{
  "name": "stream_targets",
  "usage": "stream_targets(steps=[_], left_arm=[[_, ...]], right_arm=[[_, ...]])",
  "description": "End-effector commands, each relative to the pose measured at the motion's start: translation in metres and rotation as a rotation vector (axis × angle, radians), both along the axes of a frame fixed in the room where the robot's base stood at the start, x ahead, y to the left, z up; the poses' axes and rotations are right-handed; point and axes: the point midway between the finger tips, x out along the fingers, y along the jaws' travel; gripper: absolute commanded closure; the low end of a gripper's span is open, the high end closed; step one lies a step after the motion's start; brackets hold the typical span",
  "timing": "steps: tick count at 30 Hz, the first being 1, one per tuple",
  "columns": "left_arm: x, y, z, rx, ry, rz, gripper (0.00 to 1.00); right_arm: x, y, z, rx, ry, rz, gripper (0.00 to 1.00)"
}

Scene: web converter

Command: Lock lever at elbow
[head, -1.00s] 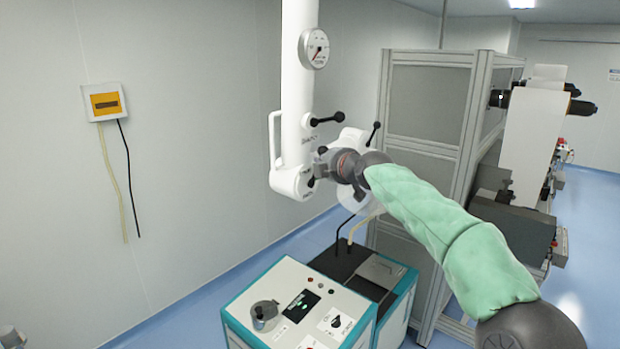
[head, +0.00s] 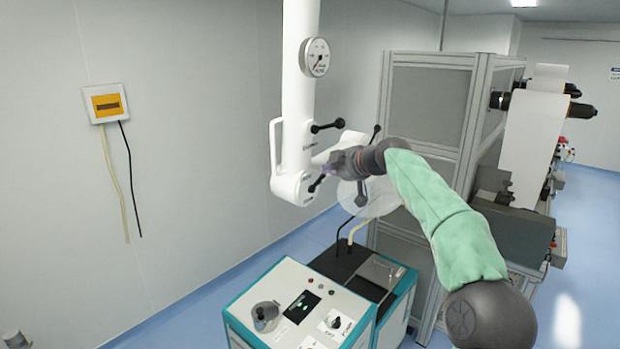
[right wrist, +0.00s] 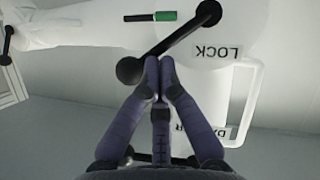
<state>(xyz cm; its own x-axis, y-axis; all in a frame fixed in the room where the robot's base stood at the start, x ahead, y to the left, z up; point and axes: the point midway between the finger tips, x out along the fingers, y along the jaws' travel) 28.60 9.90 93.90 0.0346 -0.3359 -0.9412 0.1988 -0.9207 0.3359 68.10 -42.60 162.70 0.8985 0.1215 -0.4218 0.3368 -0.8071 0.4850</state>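The lock lever (right wrist: 170,45) is a black bar with a ball knob at its lower left end, beside a LOCK label and a green mark on the white arm's elbow joint. In the head view the short black lever (head: 317,184) sits low on the white column head. My right gripper (right wrist: 159,66) has its dark fingers together, tips just right of the ball knob; I cannot tell whether they touch it. In the head view the right gripper (head: 328,168) is at the joint, partly blending with it. My left gripper is not in view.
The white column (head: 297,90) carries a gauge and another black lever (head: 328,125). A teal-edged control console (head: 300,312) stands below. A framed grey cabinet (head: 425,100) is behind my right arm. Open floor lies to the left.

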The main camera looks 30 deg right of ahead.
Motion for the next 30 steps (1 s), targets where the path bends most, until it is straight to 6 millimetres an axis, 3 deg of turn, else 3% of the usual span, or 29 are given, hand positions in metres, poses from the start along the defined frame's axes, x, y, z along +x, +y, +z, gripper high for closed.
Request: stream_targets(steps=[30], left_arm=[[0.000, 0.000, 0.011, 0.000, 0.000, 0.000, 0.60]], right_arm=[[0.000, 0.001, 0.016, -0.006, -0.002, 0.000, 1.00]])
